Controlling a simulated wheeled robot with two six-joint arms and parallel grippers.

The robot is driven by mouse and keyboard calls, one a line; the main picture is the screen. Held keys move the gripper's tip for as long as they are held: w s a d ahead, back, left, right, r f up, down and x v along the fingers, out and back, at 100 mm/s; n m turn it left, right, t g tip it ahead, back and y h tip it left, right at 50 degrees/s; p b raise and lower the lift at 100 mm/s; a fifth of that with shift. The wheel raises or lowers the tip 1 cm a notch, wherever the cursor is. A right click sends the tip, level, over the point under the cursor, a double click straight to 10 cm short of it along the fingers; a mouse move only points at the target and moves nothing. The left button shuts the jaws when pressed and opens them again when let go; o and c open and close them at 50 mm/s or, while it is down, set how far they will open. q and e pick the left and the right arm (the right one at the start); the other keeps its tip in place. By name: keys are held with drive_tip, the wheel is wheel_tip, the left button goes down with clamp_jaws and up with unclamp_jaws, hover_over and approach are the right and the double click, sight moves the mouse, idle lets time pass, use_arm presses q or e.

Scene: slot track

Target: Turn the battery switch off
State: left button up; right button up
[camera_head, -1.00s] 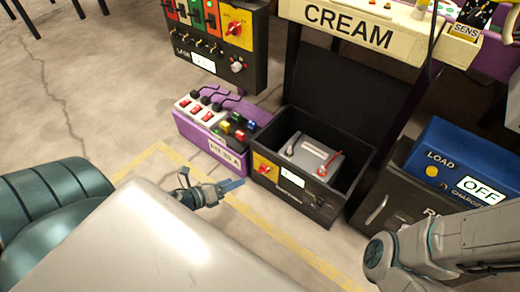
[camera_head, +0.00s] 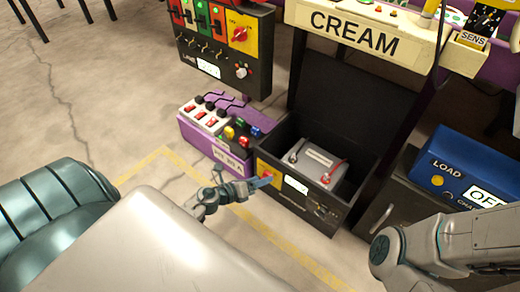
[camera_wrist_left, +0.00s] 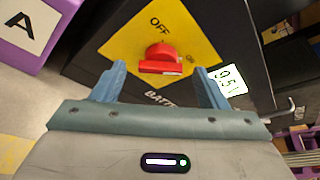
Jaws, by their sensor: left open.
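The battery switch is a red knob (camera_wrist_left: 161,58) on a yellow plate (camera_wrist_left: 195,35) marked OFF and ON, on the front of the black battery box (camera_head: 318,212). In the left wrist view the knob's bar lies about level across the picture. My left gripper (camera_wrist_left: 158,82) is open, with one blue finger to each side of the knob in the picture. Whether the fingers touch it I cannot tell. In the head view my left gripper (camera_head: 264,183) is at the box's front left and partly covers the plate. My right gripper is not in view.
A small lit display (camera_wrist_left: 228,80) sits right of the plate. A purple unit (camera_head: 215,148) with switches and coloured buttons stands close on the left. A blue LOAD box (camera_head: 447,165) stands on the right.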

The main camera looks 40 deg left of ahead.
use_arm(q)
drive_tip(key=shift+w+d+f, duration=0.1)
drive_tip(key=shift+w+d, duration=0.05)
drive_tip(key=shift+w, duration=0.25)
drive_tip(key=shift+c, duration=0.5)
drive_tip(key=c, duration=0.9)
drive_tip(key=shift+f+n+b, duration=0.1)
drive_tip(key=shift+n+b, duration=0.2)
drive_tip(key=shift+f+n+t+h+b, duration=0.3)
drive_tip(key=shift+n+t, duration=0.65)
drive_tip(key=shift+n, duration=1.8)
drive_tip(key=shift+f+n+t+h+b, duration=0.1)
drive_tip(key=shift+n+t+h+b, duration=0.6)
drive_tip(key=shift+n, duration=2)
drive_tip(key=shift+f+n+t+h+p, duration=0.15)
drive_tip(key=shift+n+t, duration=1.1)
drive_tip(key=shift+n, duration=1.5)
drive_tip(key=shift+y, duration=0.25)
